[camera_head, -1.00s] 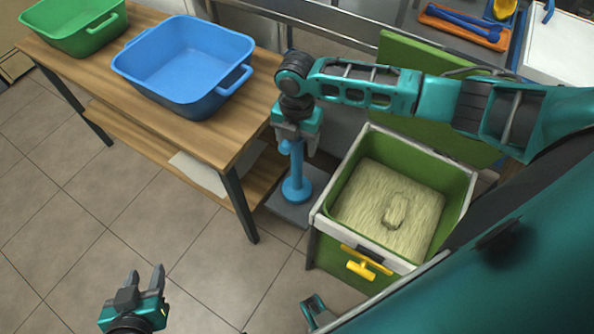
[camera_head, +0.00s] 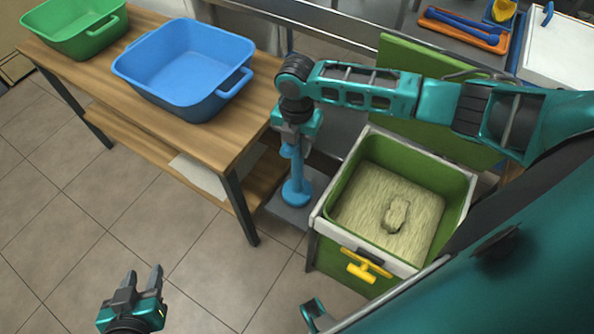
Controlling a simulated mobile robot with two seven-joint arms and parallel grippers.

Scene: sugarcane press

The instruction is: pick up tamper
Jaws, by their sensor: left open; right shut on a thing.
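The blue tamper (camera_head: 296,187) stands upright in the gap between the wooden table and the green press box, its round foot at a grey plate. My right gripper (camera_head: 292,140) points down and is shut on the upper part of its shaft; the fingers partly hide the handle. I cannot tell whether the foot touches the plate. My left gripper (camera_head: 140,284) is open and empty, low at the left above the tiled floor.
A green box (camera_head: 317,217) holds pale fibrous material, with a yellow handle (camera_head: 361,268) in front and an open green lid (camera_head: 415,62) behind. The wooden table (camera_head: 222,138) carries a blue tub (camera_head: 187,75) and a green tub (camera_head: 72,28). The left floor is clear.

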